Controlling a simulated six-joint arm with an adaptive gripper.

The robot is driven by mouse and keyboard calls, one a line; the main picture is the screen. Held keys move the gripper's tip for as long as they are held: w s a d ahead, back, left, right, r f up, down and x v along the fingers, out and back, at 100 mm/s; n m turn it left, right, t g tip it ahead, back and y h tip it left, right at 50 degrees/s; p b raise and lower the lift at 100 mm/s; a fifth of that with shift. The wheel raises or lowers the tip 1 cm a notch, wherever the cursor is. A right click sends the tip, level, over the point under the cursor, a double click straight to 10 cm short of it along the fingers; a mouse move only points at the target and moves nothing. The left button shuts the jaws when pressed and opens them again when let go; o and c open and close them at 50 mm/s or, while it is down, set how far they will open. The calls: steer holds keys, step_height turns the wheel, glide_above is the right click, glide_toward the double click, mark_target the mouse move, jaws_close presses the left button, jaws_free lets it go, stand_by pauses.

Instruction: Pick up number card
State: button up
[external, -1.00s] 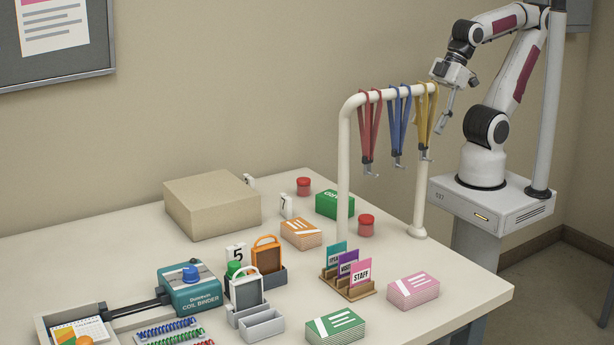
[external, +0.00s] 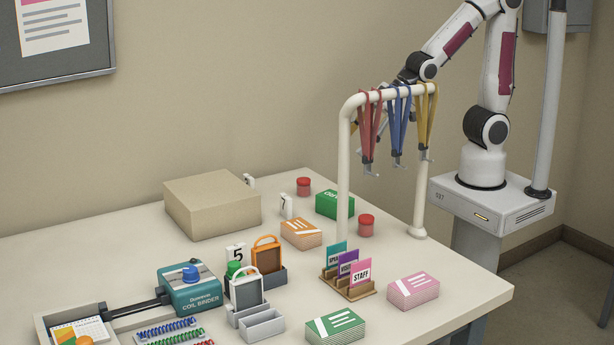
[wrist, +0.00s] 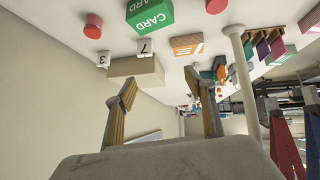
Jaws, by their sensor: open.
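Several small white number cards stand on the table. The card marked 5 (external: 236,253) is beside the orange frame, and the card marked 7 (external: 286,206) is right of the cardboard box. A third card (external: 250,181) is partly hidden behind that box. In the wrist view, which looks upside down, the 3 card (wrist: 103,59) and the 7 card (wrist: 144,46) show beyond the fingers. My gripper (wrist: 160,82) is open and empty, its two fingers spread well apart. In the external view it is largely hidden behind the hanging lanyards, above the table's back.
A white rail (external: 345,160) with red, blue and yellow lanyards stands near my arm. The cardboard box (external: 212,212), a green card box (external: 334,204), red-lidded jars (external: 366,226) and an orange card stack (external: 301,233) surround the cards. The table's back left is clear.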

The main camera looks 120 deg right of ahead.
steer(key=w+d+f+t, duration=0.2)
steer(key=w+d+f, duration=0.2)
steer(key=w+f, duration=0.2)
steer(key=t, duration=0.2)
glide_toward(288, 198)
steer(key=w, duration=0.2)
steer(key=shift+s+d+f+t+y, duration=0.15)
steer(key=shift+d+f+y, duration=0.15)
steer(key=shift+f, duration=0.25)
steer(key=shift+s+d+f+t+y, duration=0.1)
steer(key=shift+d+f+t+y, duration=0.1)
steer(key=shift+d+f, duration=0.25)
steer(key=shift+w+a+f, duration=0.1)
steer(key=shift+x, duration=1.2)
steer(key=shift+w, duration=0.15)
steer(key=shift+d+x, duration=0.2)
steer(key=shift+x, duration=1.05)
steer(key=shift+d+x, duration=0.15)
steer(key=shift+x, duration=1.1)
steer(key=shift+c, duration=0.3)
steer(key=c, duration=1.2)
